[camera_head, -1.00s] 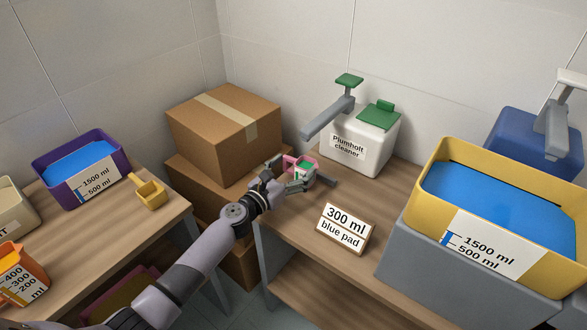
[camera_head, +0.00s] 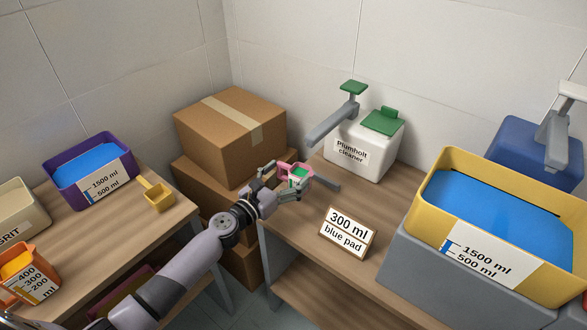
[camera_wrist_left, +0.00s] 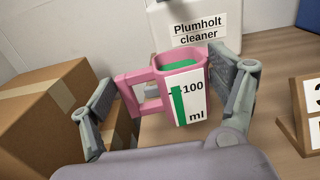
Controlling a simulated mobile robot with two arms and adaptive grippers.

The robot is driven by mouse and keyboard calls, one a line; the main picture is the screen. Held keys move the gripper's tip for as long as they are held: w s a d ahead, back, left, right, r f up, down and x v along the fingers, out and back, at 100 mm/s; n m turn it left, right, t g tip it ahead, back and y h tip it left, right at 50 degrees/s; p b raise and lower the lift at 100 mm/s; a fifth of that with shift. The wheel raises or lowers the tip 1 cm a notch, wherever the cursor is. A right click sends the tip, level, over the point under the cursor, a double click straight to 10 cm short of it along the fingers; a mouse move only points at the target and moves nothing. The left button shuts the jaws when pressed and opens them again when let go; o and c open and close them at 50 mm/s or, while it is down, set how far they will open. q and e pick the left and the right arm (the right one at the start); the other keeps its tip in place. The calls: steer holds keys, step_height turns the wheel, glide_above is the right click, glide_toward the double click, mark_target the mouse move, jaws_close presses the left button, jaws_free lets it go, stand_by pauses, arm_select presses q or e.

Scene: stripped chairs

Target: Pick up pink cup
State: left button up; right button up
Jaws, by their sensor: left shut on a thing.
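The pink cup (camera_head: 283,168) holds green liquid and has a white label marked 100 ml. It is at the back left edge of the right table, in front of the Plumholt cleaner dispenser. In the left wrist view the cup (camera_wrist_left: 160,82) stands upright between the fingers of my left gripper (camera_wrist_left: 176,92), its handle towards the left finger. My left gripper (camera_head: 287,183) is shut on the cup in the head view. I cannot tell whether the cup's base touches the table. My right gripper is not in view.
The white Plumholt cleaner dispenser (camera_head: 362,152) stands behind the cup. Stacked cardboard boxes (camera_head: 228,128) are close on the left. A "300 ml blue pad" sign (camera_head: 346,233) and a yellow tub (camera_head: 432,215) stand to the right. A yellow scoop (camera_head: 159,198) is on the left table.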

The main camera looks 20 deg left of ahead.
arm_select(q)
steer(key=b+v, duration=0.1)
steer(key=v, duration=0.7)
steer(key=shift+s+a, duration=0.1)
steer(key=shift+s, duration=0.2)
steer(key=shift+b+v, duration=0.45)
steer(key=shift+v, duration=1.8)
steer(key=shift+s+r, duration=0.1)
steer(key=shift+s, duration=0.05)
